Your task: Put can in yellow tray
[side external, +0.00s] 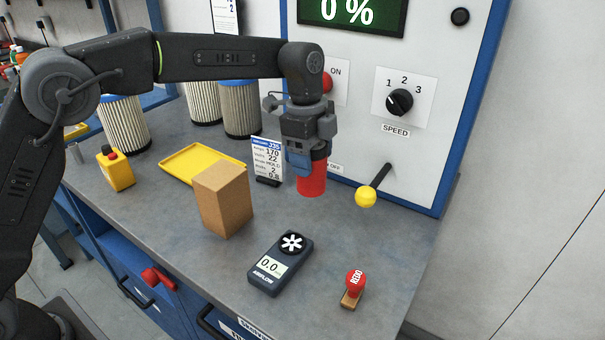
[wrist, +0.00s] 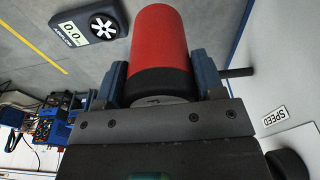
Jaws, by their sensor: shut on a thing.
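The red can (side external: 312,179) is upright at the back right of the bench, below my gripper (side external: 303,165). My gripper is shut on the can, with a finger on either side of its top. In the wrist view, the can (wrist: 160,50) sits between the blue fingers of my gripper (wrist: 162,85). I cannot tell whether the can's lower end touches the bench. The yellow tray (side external: 185,154) lies flat on the bench to the left, partly hidden by a cardboard box. Its visible part is empty.
The brown box (side external: 223,198) stands between the can and the tray's near side. A small sign (side external: 267,158) stands just left of the can. A yellow-knobbed lever (side external: 367,195) is at right. An airflow meter (side external: 281,262) and red-handled stamp (side external: 354,286) lie in front.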

